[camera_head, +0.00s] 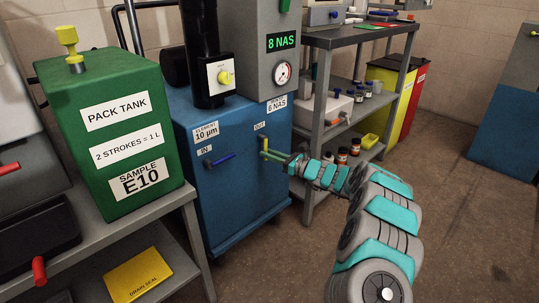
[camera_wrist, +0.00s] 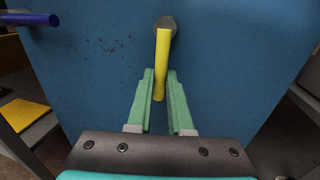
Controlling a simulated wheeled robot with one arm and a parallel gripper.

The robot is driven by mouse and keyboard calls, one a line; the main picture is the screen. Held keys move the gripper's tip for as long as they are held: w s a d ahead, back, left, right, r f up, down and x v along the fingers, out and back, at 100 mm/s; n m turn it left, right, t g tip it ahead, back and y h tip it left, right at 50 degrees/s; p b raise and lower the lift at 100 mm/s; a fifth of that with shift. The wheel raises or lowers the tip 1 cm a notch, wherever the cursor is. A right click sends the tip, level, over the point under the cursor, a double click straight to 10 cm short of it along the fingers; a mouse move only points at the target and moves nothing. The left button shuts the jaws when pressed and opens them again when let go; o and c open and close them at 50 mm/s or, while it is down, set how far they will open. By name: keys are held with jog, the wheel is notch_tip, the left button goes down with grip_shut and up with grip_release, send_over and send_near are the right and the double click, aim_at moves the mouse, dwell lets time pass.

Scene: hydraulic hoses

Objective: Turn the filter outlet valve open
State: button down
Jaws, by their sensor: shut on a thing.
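The filter outlet valve has a yellow lever (camera_head: 265,143) under the OUT label (camera_head: 260,126) on the front of the blue filter unit (camera_head: 238,205). In the wrist view the yellow lever (camera_wrist: 162,62) hangs almost straight down from its dark round pivot (camera_wrist: 166,23). My gripper (camera_head: 268,154) reaches it from the right in the head view. In the wrist view its green fingers (camera_wrist: 161,82) stand on either side of the lever's lower end, shut on it.
A blue lever (camera_head: 222,159) sits to the left under the IN label (camera_head: 205,150) and also shows in the wrist view (camera_wrist: 30,19). A green pack tank (camera_head: 108,130) stands on a grey bench at left. A shelf rack (camera_head: 323,110) with bottles stands to the right. Open floor lies further right.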

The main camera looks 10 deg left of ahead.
jog(key=c, duration=0.8)
grip_release()
jog(key=shift+c, duration=0.2)
jog(key=v, duration=0.8)
